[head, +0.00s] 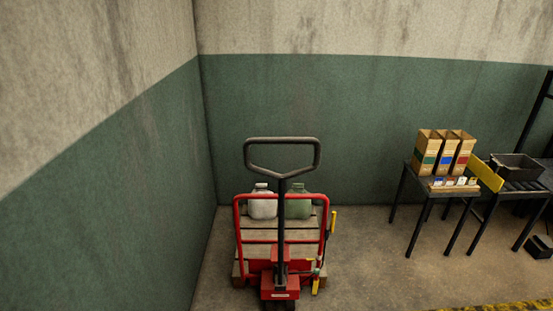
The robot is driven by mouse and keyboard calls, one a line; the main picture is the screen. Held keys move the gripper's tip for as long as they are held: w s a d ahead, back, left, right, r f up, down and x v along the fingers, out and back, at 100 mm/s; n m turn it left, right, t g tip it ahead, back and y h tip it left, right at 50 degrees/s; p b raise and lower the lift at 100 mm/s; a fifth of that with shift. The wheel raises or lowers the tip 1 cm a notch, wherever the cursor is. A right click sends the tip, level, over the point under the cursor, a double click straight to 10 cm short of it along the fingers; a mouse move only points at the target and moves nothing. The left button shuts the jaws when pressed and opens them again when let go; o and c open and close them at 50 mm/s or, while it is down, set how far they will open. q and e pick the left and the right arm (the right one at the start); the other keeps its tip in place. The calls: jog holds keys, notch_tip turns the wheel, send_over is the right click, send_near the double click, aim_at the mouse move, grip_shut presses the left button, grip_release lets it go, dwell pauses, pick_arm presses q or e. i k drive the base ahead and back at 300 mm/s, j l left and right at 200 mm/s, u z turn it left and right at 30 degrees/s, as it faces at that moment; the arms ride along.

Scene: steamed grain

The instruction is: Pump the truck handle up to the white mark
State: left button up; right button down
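A red pallet truck (280,285) stands in the room's corner, at the picture's lower middle. Its dark handle (282,142) is a loop on a black shaft (282,220) and stands upright, facing me. A yellow upright piece (333,222) shows at the truck's right side, with another yellow piece (315,286) below it. I cannot make out a white mark. Neither of my grippers is in view.
A wooden pallet (238,272) on the truck carries a white jug (263,206) and a green jug (298,207). Walls stand close on the left and behind. At right, a dark table (408,172) holds cartons (445,152) beside a black bin (516,168). Floor between is clear.

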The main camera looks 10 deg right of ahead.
aim_at(282, 178)
jog(key=i+l+u, duration=0.1)
jog(key=l+u, duration=0.15)
jog(key=u, duration=0.15)
jog(key=l+u, duration=0.2)
jog(key=u, duration=0.15)
jog(key=l+u, duration=0.9)
jog(key=l, duration=0.45)
jog(key=k+l, duration=0.1)
jog(key=l, duration=0.25)
jog(key=k+l+u, duration=0.1)
jog(key=l, duration=0.25)
jog(key=k+l+u, duration=0.1)
jog(key=l, duration=0.25)
